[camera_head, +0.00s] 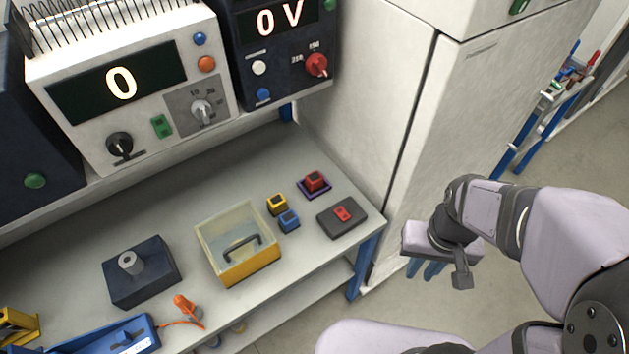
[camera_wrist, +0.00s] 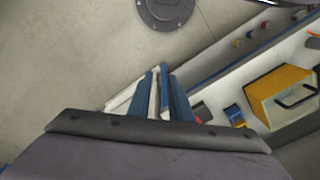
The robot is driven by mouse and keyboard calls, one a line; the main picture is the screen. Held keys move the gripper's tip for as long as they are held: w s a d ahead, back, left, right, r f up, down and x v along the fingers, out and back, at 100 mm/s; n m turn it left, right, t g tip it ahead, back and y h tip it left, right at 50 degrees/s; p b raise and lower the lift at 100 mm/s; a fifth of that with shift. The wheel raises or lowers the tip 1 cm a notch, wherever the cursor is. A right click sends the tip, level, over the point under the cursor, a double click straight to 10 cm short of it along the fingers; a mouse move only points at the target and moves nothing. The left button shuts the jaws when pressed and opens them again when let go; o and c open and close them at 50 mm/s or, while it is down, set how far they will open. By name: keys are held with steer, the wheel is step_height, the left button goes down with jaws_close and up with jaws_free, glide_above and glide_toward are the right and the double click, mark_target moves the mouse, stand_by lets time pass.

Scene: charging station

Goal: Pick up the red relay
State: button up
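In the head view a red block (camera_head: 315,180), which looks like the red relay, sits on a purple base at the back right of the bench. A second red piece (camera_head: 342,213) sits on a dark grey box just in front of it. My gripper (camera_head: 425,268) is right of the bench, over the floor and apart from both red pieces. Its blue fingers point down, with nothing seen held. In the wrist view the gripper fingers (camera_wrist: 165,95) are close together against blue and white bench parts. A reddish piece (camera_wrist: 202,112) shows partly there; I cannot tell which one.
A yellow block (camera_head: 276,204) and a blue block (camera_head: 289,220) stand left of the red pieces. A yellow-fronted box (camera_head: 250,270) with a handle stands further left. White and dark instruments with displays line the back. A tall white cabinet (camera_head: 480,110) rises right of the bench.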

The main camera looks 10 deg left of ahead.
steer(key=o, duration=0.9)
steer(key=shift+o, duration=0.2)
steer(key=shift+w, duration=0.1)
